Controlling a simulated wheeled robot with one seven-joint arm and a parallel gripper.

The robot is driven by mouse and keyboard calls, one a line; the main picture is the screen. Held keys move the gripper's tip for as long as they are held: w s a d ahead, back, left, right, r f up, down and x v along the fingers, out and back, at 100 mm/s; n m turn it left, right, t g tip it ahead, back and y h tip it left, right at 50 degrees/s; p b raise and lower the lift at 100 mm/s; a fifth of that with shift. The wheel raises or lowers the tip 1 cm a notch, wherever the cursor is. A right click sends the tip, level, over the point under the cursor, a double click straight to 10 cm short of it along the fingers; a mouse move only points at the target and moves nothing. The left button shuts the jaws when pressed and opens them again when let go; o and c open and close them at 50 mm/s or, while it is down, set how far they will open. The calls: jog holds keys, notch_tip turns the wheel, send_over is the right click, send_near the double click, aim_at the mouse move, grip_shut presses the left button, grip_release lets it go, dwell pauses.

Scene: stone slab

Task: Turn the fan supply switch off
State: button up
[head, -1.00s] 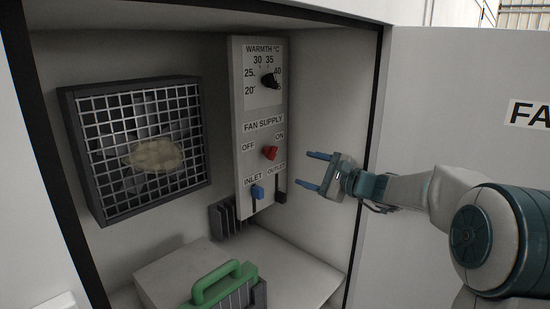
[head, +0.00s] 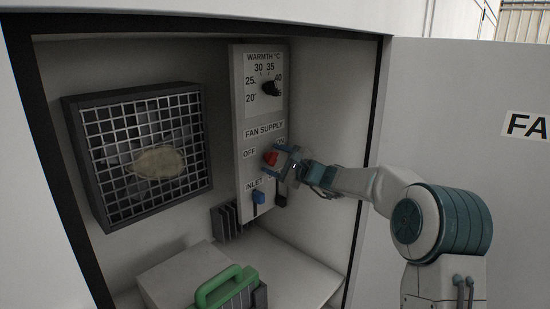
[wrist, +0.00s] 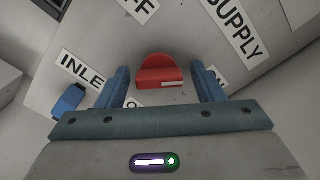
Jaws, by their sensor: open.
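The red fan supply switch (head: 270,158) is a rotary knob on the grey control panel (head: 241,190), between the OFF and ON labels under FAN SUPPLY. In the wrist view the red knob (wrist: 160,72) lies between the two blue fingers, with a pale mark on its front edge. My gripper (head: 279,160) is open at the knob, one finger on each side, with a visible gap to both fingers in the wrist view.
Above is a black warmth dial (head: 270,88). Below is a blue inlet lever (head: 258,197), with a dark outlet lever (head: 281,200) beside it. A caged fan (head: 140,150) with a pale lump is on the left. A green handle (head: 225,285) stands below. The cabinet door (head: 450,90) is open at right.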

jog(key=shift+w+a, duration=0.1)
jog(key=c, duration=1)
jog(key=shift+f+n+b, duration=0.2)
jog(key=shift+n+b, duration=0.2)
jog(key=shift+b, duration=0.6)
jog(key=n+b, duration=0.1)
jog(key=b, duration=0.3)
jog(key=shift+f+n, duration=0.2)
jog(key=shift+n, duration=0.1)
jog(key=n+b, duration=0.4)
jog(key=b, duration=0.3)
jog(key=shift+r, duration=0.1)
jog(key=n+b, duration=0.4)
jog(key=b, duration=0.1)
jog(key=shift+r+n+b, duration=0.2)
jog(key=shift+n+b, duration=0.1)
jog(key=shift+n, duration=0.1)
jog(key=n+b, duration=0.2)
jog(key=n, duration=0.1)
jog(key=n+b, duration=0.1)
jog(key=shift+r+n, duration=0.25)
jog(key=shift+n, duration=0.05)
jog(key=shift+b, duration=0.3)
